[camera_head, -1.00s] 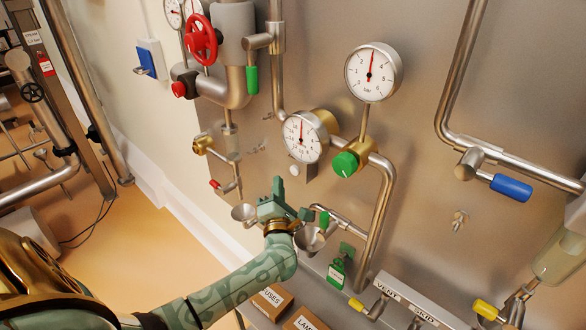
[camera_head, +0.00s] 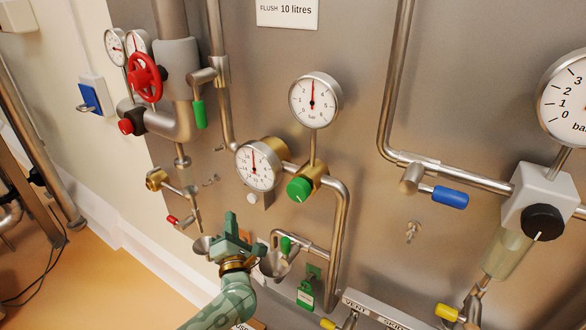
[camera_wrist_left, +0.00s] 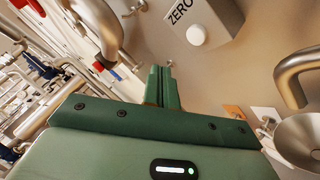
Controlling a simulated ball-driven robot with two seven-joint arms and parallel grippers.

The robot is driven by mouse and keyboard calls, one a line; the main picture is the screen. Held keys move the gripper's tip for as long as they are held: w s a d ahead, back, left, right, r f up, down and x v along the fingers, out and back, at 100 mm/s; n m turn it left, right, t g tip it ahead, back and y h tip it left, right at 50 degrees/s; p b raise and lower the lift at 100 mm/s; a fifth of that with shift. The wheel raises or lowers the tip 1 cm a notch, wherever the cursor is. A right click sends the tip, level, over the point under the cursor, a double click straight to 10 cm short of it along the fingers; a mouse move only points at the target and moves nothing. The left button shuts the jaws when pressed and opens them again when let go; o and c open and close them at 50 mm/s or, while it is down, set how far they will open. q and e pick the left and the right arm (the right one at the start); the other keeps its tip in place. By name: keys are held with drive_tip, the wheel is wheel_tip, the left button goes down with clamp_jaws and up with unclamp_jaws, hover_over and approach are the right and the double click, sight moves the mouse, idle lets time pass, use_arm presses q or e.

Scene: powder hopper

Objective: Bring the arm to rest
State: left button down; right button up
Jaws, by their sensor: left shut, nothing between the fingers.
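My left gripper (camera_head: 230,228) is green and comes up from the lower left in the head view, in front of the steel panel (camera_head: 400,120). Its fingers are shut together with nothing between them. They also show shut in the left wrist view (camera_wrist_left: 162,85), pointing up toward the panel. The gripper stands between two small steel funnels, one to its left (camera_head: 203,245) and one to its right (camera_head: 276,264). I cannot tell whether it touches either. My right gripper is not in view.
Above the gripper are a round gauge (camera_head: 254,166) and a green knob (camera_head: 299,189). A red handwheel (camera_head: 145,77) is at upper left. A blue-handled valve (camera_head: 450,197) and yellow handles (camera_head: 446,312) are to the right. A green tag (camera_head: 305,296) hangs close to the right funnel. Orange floor (camera_head: 120,290) lies lower left.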

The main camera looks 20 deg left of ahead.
use_arm(q)
drive_tip(key=w+d+f+m+t+h, duration=0.2)
drive_tip(key=d+f+m+h, duration=0.65)
drive_tip(key=m, duration=0.85)
drive_tip(key=s+d+f+m+g+h, duration=0.1)
drive_tip(key=s+f+m+g+h, duration=0.15)
drive_tip(key=s+f+m, duration=0.55)
drive_tip(key=s+f+m+g+h, duration=0.2)
drive_tip(key=f+m+g, duration=0.15)
drive_tip(key=f, duration=0.95)
drive_tip(key=s+f+m+g+b, duration=0.2)
drive_tip(key=s+f+m+g, duration=0.4)
drive_tip(key=s+f, duration=1)
drive_tip(key=s+d+f+g, duration=0.1)
drive_tip(key=s+f+g, duration=0.1)
drive_tip(key=s, duration=0.9)
drive_tip(key=s+d+f+g, duration=0.1)
drive_tip(key=s+g, duration=0.2)
drive_tip(key=s, duration=0.9)
drive_tip(key=shift+s+d+f+m+g+y+b, duration=0.15)
drive_tip(key=shift+d+f+m+g+y+b, duration=0.2)
drive_tip(key=shift+d+m+g+y, duration=0.1)
